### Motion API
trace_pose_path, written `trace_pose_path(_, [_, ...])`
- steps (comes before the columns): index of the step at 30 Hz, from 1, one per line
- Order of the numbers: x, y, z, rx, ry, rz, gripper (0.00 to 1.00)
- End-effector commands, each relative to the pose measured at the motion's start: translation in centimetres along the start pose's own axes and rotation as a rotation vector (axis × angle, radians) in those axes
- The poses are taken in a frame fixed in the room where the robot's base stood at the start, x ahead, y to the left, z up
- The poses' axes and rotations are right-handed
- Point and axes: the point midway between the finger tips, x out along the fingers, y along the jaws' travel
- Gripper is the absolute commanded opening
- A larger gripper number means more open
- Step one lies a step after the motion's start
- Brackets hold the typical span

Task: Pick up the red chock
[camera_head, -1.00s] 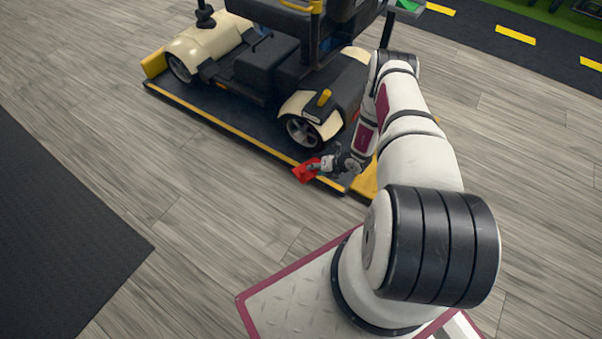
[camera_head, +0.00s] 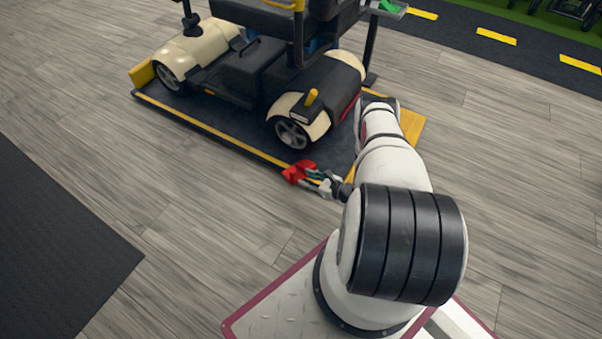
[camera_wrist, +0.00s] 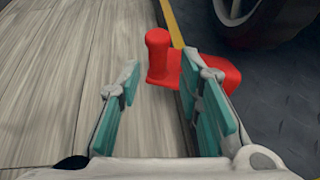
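The red chock (camera_head: 298,171) lies at the near edge of the scooter's dark platform, close to the rear wheel. In the wrist view the chock (camera_wrist: 158,56) has an upright part ahead of the gap between my fingers and a wider part reaching right, partly hidden behind the right finger. My gripper (camera_head: 318,177) is just right of and below the chock in the head view. In the wrist view my gripper (camera_wrist: 159,78) is open, its two teal fingers apart with nothing clasped between them. Whether the right finger touches the chock I cannot tell.
A cream and black scooter (camera_head: 268,72) stands on the dark platform (camera_head: 205,113) with yellow edging. Its rear wheel (camera_head: 291,134) is close beyond the chock; a wheel (camera_wrist: 250,18) also shows at the wrist view's top right. Wooden floor (camera_head: 190,215) is clear in front.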

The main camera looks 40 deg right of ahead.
Motion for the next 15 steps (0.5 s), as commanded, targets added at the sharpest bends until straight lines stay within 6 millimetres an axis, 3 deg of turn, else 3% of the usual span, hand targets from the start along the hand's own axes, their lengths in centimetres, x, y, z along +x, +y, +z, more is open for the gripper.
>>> trace_pose_path(3, [1.8,0.0,-0.1,-0.002,0.0,0.001,0.33])
trace_pose_path(11, [3.5,0.1,0.0,-0.001,0.0,0.001,0.33])
trace_pose_path(15, [5.5,0.4,-0.1,-0.001,0.001,0.004,0.33])
